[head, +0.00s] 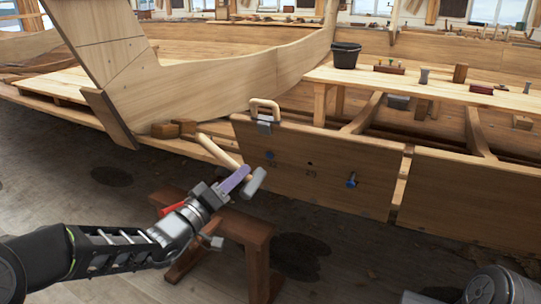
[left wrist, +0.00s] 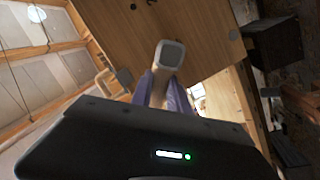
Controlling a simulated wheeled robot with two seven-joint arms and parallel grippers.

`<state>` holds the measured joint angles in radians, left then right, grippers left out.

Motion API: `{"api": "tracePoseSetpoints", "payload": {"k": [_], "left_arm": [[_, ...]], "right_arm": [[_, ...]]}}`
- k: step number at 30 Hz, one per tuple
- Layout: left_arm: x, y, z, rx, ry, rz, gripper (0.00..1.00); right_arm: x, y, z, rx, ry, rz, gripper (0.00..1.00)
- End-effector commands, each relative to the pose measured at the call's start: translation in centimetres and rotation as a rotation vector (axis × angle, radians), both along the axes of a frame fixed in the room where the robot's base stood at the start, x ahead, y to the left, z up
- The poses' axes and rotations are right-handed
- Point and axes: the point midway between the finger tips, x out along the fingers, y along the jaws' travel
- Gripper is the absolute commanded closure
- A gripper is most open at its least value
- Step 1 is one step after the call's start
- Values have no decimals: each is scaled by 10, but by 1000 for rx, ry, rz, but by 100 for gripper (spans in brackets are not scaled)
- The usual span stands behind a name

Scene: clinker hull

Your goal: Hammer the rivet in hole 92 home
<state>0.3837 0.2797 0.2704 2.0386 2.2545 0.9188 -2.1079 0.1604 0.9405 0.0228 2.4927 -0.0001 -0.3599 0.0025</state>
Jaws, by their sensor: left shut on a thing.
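My left gripper (head: 232,182), with purple fingers, is shut on a hammer. The hammer has a pale wooden handle (head: 219,150) and a grey head (head: 254,183). The head also shows close up in the left wrist view (left wrist: 170,54), in front of the purple fingers. The hammer is in the air in front of the hull plank (head: 340,145). A blue rivet (head: 351,181) sticks out of the plank right of the hammer. Another blue piece (head: 269,155) sits further left on it. A dark hole (head: 309,163) lies between them. No hole number is readable. My right gripper is not visible.
A clamp (head: 265,113) with a wooden handle grips the plank's top edge. A wooden trestle (head: 245,228) stands below the hammer. A workbench (head: 440,88) behind holds a black bucket (head: 345,56) and several small tools. Wooden blocks (head: 165,130) lie left of the plank.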

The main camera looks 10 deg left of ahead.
Motion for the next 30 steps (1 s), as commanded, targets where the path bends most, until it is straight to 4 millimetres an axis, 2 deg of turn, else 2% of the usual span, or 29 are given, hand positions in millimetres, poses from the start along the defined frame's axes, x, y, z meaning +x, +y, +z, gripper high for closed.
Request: {"api": "tracePoseSetpoints", "payload": {"k": [1, 3, 17, 26, 30], "left_arm": [[-33, 15, -11, 3, 3, 9, 100], [-64, 24, -22, 1, 0, 6, 100], [-60, 22, -21, -1, -4, 3, 100], [-41, 14, -19, -19, -28, 31, 100], [-35, 11, -14, -26, -35, 41, 100]], "right_arm": [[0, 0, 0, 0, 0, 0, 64], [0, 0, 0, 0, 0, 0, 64], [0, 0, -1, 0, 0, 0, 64], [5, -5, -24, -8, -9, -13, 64], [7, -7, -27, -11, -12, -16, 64]]}}
